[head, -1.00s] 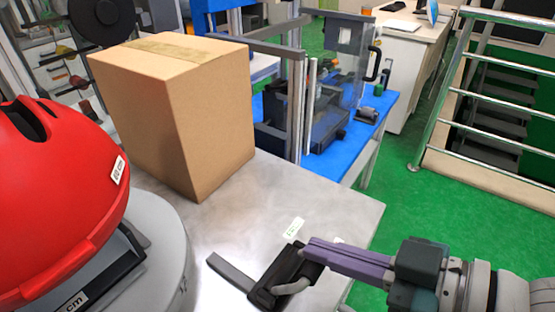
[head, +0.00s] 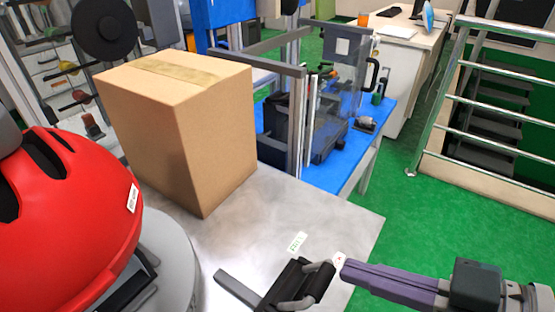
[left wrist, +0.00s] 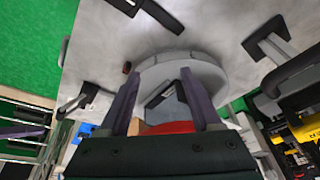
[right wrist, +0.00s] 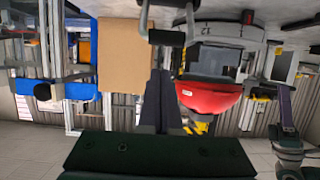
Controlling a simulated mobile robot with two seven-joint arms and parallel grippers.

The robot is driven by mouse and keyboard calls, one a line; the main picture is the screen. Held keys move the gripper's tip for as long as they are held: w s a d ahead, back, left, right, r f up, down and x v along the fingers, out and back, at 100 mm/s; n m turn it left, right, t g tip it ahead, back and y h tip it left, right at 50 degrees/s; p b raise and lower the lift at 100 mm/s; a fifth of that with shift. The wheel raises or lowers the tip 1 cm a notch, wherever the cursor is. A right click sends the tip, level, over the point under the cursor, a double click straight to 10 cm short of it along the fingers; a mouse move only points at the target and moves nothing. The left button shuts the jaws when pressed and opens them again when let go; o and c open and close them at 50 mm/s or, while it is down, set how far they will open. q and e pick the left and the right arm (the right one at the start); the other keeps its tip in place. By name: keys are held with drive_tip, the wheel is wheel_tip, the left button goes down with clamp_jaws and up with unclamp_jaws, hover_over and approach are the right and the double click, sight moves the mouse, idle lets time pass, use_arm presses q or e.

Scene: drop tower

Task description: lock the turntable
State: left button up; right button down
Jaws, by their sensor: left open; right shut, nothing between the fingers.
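The turntable (head: 176,262) is a round grey disc at the lower left of the head view, with a red helmet (head: 75,195) on it. A dark clamp (head: 300,280) with a flat grey bar (head: 236,287) stands on the table to its right; the bar's end appears apart from the disc. My right gripper (head: 345,270) is shut and empty, its purple tip just right of the clamp's handle. It also shows in the right wrist view (right wrist: 160,98). My left gripper (left wrist: 158,98) is open and empty in the left wrist view, facing the turntable (left wrist: 185,68).
A cardboard box (head: 185,125) stands on the metal table (head: 330,215) behind the turntable. A blue bench (head: 345,170) with equipment lies beyond. A metal railing (head: 440,105) is at the right. Green floor is clear between them.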

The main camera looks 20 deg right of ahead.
drive_tip(key=shift+f+v, duration=0.2)
drive_tip(key=shift+v, duration=1.45)
